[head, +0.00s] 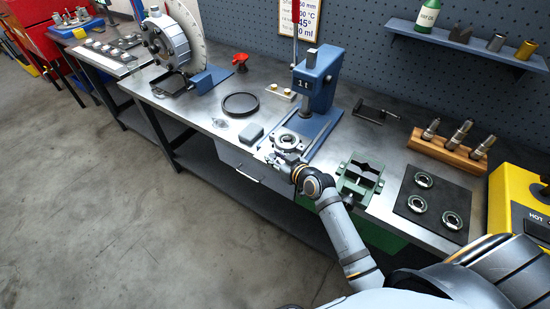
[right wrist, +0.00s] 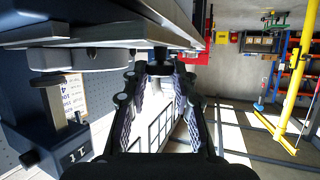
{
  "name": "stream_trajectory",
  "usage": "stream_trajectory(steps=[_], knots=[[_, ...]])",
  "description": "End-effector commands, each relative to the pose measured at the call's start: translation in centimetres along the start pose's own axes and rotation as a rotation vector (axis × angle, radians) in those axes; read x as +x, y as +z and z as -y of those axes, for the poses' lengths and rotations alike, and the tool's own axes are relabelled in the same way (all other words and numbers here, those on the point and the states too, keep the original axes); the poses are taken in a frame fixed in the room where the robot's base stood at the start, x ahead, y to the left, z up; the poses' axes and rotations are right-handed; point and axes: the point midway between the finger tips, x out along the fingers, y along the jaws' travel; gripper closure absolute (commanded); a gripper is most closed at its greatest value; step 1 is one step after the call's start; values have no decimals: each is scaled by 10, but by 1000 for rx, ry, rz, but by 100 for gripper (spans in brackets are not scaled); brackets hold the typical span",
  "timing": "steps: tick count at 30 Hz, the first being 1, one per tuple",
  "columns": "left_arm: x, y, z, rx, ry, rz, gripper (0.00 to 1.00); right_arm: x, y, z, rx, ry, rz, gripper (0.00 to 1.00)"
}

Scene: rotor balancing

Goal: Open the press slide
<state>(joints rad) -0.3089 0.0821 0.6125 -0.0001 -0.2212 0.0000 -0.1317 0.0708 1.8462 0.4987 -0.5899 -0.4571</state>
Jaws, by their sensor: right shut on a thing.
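The blue press (head: 318,80), marked "1 t", stands upright at the back of the bench on a blue base. In front of its column is the press slide (head: 272,156), a pale plate with a round metal fixture (head: 288,141) on it. My right gripper (head: 277,161) is at the slide's front edge. In the right wrist view its fingers (right wrist: 160,75) close around a small part at the slide's edge, mostly hidden between the fingertips. The press also shows on its side at the left of that view (right wrist: 60,125). My left gripper is not in view.
A dark ring (head: 240,104) and a small grey block (head: 251,133) lie left of the press. A green fixture (head: 360,178) stands to the right, near a black mat (head: 432,204) with several metal rings. Open floor lies in front of the bench.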

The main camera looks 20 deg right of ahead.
Motion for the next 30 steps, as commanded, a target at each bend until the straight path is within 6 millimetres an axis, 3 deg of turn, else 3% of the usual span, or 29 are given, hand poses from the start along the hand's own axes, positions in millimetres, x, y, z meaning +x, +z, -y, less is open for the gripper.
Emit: stream_trajectory(steps=[1, 2, 7, 18, 30], knots=[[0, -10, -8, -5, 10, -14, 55, 0, 1, 0, 0, 1, 2, 100], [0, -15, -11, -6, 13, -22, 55, 0, 1, 0, -1, 1, 2, 72], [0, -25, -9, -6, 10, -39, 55, 0, 1, 0, -2, 1, 1, 50], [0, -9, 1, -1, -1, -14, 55, -8, 2, -1, -4, 3, 1, 50], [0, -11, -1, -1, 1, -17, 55, -98, 3, 0, -10, 1, 6, 50]])
